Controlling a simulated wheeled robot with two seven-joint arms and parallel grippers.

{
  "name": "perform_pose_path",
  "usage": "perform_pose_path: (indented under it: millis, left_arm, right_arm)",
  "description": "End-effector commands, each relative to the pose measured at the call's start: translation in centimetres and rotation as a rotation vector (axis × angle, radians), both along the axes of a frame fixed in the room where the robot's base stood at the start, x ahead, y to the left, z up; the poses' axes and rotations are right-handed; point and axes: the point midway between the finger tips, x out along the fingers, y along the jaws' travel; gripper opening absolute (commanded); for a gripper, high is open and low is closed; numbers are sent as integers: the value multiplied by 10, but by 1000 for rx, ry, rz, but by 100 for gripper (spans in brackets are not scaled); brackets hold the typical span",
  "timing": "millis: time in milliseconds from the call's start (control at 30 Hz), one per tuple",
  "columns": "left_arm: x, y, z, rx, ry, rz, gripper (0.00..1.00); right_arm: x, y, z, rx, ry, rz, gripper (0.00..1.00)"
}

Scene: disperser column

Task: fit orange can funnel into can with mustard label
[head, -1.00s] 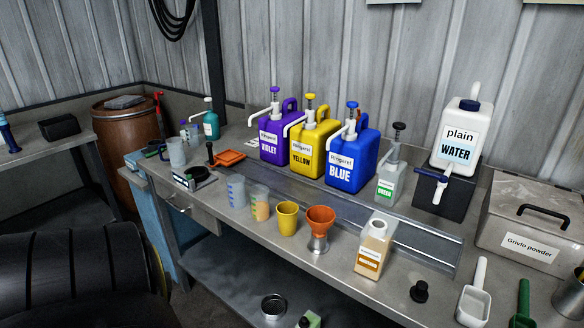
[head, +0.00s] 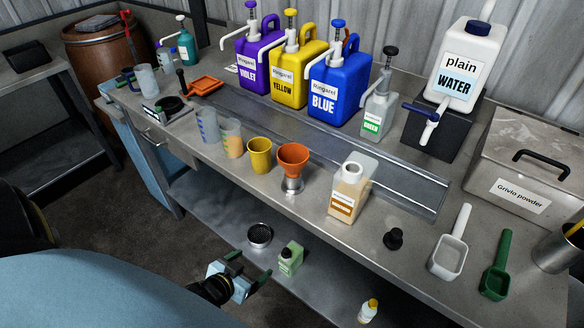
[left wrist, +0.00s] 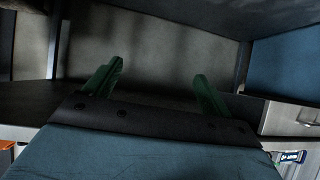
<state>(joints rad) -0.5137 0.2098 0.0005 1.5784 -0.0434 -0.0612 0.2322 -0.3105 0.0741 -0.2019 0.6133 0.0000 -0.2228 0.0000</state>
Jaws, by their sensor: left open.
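The orange funnel (head: 293,155) stands upright in a small metal holder (head: 292,185) near the bench's front edge. The can with a mustard-brown label (head: 342,204) stands to its right, upright, pale and translucent, with its mouth (head: 352,169) uncovered. A gap separates the funnel from the can. My left gripper (head: 249,269) is open and empty, low in front of the bench, below and left of the funnel. Its two green fingers (left wrist: 155,86) show apart in the left wrist view, with neither funnel nor can there. My right gripper is out of view.
A yellow cup (head: 259,156) and beakers (head: 231,138) stand left of the funnel. A black cap (head: 393,238) lies right of the can. Behind is a metal trough (head: 410,185). The lower shelf holds a dark round dish (head: 260,235) and a green-labelled bottle (head: 290,260).

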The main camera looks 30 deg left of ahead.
Motion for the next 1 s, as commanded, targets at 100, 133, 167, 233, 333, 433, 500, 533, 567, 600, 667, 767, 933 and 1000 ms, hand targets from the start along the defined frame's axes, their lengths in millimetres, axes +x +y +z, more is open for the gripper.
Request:
perform_pose_path:
  millis: [100, 133, 167, 233, 333, 433, 500, 533, 567, 600, 667, 767, 933, 1000]
  left_arm:
    - [30, 6, 94, -12, -212, -14, 83]
    - [35, 5, 115, -16, -259, -20, 83]
    - [39, 5, 135, -20, -301, -26, 83]
    - [44, 3, 177, -28, -390, -41, 83]
    - [47, -1, 224, -38, -486, -63, 83]
    - [47, -4, 250, -42, -539, -77, 83]
    - [49, -5, 260, -45, -559, -83, 83]
    - [51, -6, 262, -45, -564, -84, 83]
    - [54, -6, 264, -47, -568, -85, 83]
    - [59, -7, 265, -47, -571, -86, 83]
    - [69, -8, 265, -47, -571, -86, 83]
    - [88, -9, 265, -47, -571, -85, 83]
    - [115, -11, 264, -45, -568, -85, 83]
    - [122, -12, 264, -46, -567, -85, 83]
  right_arm:
    - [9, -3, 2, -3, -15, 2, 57]
    - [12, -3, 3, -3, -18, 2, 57]
    - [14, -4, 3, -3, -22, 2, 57]
    - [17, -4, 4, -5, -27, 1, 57]
    - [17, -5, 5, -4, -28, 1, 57]
    - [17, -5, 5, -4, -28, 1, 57]
    - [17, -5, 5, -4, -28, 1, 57]
    - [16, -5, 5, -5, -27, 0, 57]
    - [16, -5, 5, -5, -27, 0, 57]
    - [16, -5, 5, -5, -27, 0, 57]
    - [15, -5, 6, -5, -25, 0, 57]
    - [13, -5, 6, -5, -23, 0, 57]
    - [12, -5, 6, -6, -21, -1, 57]
    - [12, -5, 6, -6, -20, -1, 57]
